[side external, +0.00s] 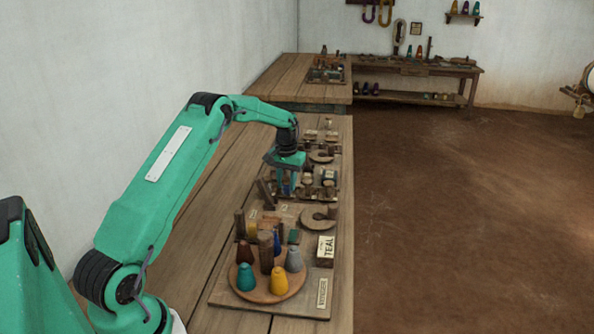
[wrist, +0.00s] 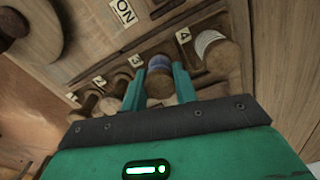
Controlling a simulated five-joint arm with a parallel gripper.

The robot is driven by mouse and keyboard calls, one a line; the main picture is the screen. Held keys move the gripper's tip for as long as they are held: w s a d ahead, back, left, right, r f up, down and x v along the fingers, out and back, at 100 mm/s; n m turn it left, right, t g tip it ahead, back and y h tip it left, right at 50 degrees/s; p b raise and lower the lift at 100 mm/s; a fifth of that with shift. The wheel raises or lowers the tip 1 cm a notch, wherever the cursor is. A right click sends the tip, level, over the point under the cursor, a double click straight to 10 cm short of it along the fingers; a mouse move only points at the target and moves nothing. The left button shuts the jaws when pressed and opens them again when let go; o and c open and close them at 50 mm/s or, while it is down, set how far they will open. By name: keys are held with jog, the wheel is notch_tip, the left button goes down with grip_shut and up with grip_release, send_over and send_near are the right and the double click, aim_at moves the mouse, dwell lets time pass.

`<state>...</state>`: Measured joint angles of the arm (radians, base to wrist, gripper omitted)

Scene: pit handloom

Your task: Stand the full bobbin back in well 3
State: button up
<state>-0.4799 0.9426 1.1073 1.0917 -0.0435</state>
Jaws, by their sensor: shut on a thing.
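My gripper (wrist: 158,78) is shut on a bobbin with a wooden end and blue thread (wrist: 159,63), held between its two green fingers. The held bobbin is beside the label 3 (wrist: 135,60) in the wrist view. Well 3 itself is hidden behind the bobbin and fingers, and I cannot tell whether the bobbin is in it or above it. In the side view my gripper (side external: 287,187) points down over the bench, and the bobbin in it does not show clearly.
A bobbin with pale thread (wrist: 210,43) stands by the label 4 (wrist: 183,36), close to my right finger. Smaller wooden pieces (wrist: 108,104) are by label 2 (wrist: 99,81).

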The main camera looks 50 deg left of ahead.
aim_at(287, 179)
jog(key=shift+f, duration=0.1)
jog(key=o, duration=1)
notch_tip(287, 179, up, 12)
jog(key=shift+r, duration=0.15)
dwell(0.6)
